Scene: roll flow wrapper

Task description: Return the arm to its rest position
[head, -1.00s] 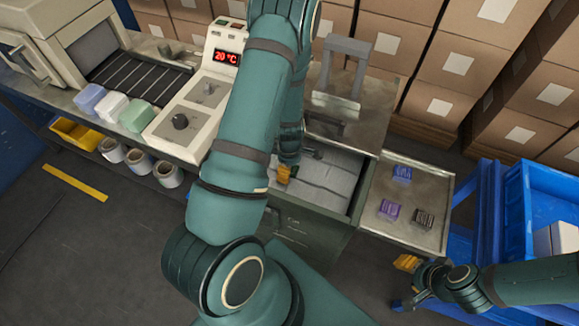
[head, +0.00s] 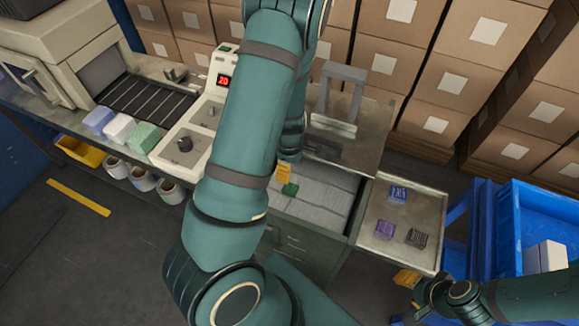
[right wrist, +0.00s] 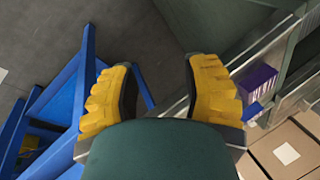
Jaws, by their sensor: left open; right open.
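My left arm crosses the middle of the head view and hides much behind it. My left gripper (head: 284,170) shows only in part, with a yellow finger over the open drawer (head: 325,190); it is open. A small green thing (head: 290,189) shows just below that finger; I cannot tell whether they touch. My right gripper (head: 407,279) is low at the right, in front of the side tray (head: 425,198). In the right wrist view its two yellow fingers (right wrist: 162,85) stand wide apart, with nothing between them.
The side tray holds a blue pack (head: 397,194), a purple pack (head: 384,229) and a black pack (head: 417,238). A blue cart (head: 510,200) stands close to the right arm. Stacked cartons (head: 430,80) line the back.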

